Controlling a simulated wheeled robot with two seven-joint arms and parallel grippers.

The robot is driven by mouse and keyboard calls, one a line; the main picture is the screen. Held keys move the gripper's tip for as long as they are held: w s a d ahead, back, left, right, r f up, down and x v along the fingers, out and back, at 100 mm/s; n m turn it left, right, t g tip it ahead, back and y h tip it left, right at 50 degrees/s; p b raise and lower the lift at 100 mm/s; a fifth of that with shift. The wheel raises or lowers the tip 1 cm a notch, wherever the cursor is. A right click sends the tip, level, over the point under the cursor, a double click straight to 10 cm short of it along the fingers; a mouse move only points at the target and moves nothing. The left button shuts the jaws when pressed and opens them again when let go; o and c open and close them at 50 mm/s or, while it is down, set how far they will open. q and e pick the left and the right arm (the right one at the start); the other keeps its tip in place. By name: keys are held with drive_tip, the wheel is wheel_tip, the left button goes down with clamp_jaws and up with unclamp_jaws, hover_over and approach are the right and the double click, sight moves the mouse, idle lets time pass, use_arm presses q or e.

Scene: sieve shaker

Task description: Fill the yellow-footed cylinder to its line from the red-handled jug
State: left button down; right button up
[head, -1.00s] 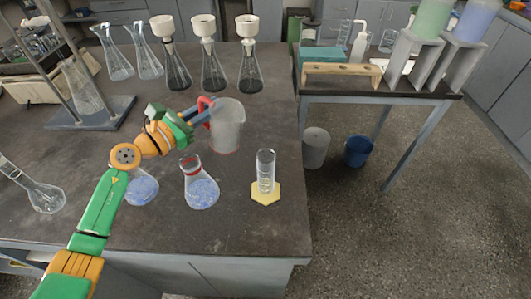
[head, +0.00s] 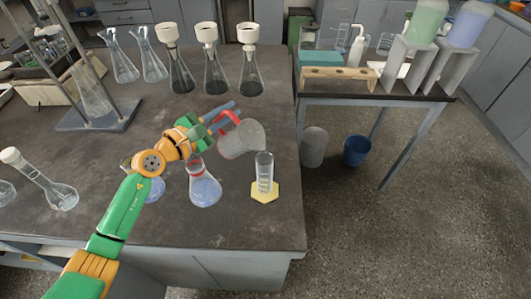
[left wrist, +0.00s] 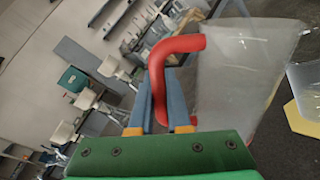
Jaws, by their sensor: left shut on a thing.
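The jug (head: 241,141) is clear, with a red handle (head: 226,122). In the head view it is tilted, its mouth end toward the right, close above and left of the yellow-footed cylinder (head: 265,172). The cylinder stands upright on its yellow hexagonal foot (head: 265,192); I cannot make out its line or its level. My left gripper (head: 222,117) is shut on the red handle. The left wrist view shows the handle (left wrist: 158,70) between the blue-grey fingers, the jug body (left wrist: 240,70) beside it, and part of the cylinder (left wrist: 308,85) at the right edge. My right gripper is not in view.
A red-collared flask (head: 205,188) with blue contents stands left of the cylinder, and another blue one is partly behind my arm. Several flasks with white funnels (head: 209,60) stand at the back. The bench's right edge is close to the cylinder.

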use_arm(q)
drive_tip(key=shift+s+r+m+p, duration=0.25)
drive_tip(key=shift+r+p, duration=0.1)
drive_tip(key=shift+r, duration=0.15)
drive_tip(key=shift+s+r+m+p, duration=0.1)
drive_tip(key=shift+r+m+p, duration=0.2)
drive_tip(key=shift+r, duration=0.15)
drive_tip(key=shift+s+d+r+p, duration=0.1)
drive_tip(key=shift+r+p, duration=0.15)
drive_tip(key=shift+p, duration=0.1)
drive_tip(key=shift+d+m, duration=0.15)
drive_tip(key=shift+m, duration=0.1)
drive_tip(key=shift+w+d+f, duration=0.1)
drive_tip(key=shift+w+f, duration=0.05)
drive_tip(key=shift+w, duration=0.1)
drive_tip(key=shift+s+r, duration=0.2)
drive_tip(key=shift+s, duration=0.05)
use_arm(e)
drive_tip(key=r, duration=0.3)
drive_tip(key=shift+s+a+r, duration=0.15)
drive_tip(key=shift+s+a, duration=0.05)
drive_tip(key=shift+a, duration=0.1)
use_arm(q)
drive_tip(key=shift+w+p, duration=0.15)
drive_tip(key=shift+p, duration=0.2)
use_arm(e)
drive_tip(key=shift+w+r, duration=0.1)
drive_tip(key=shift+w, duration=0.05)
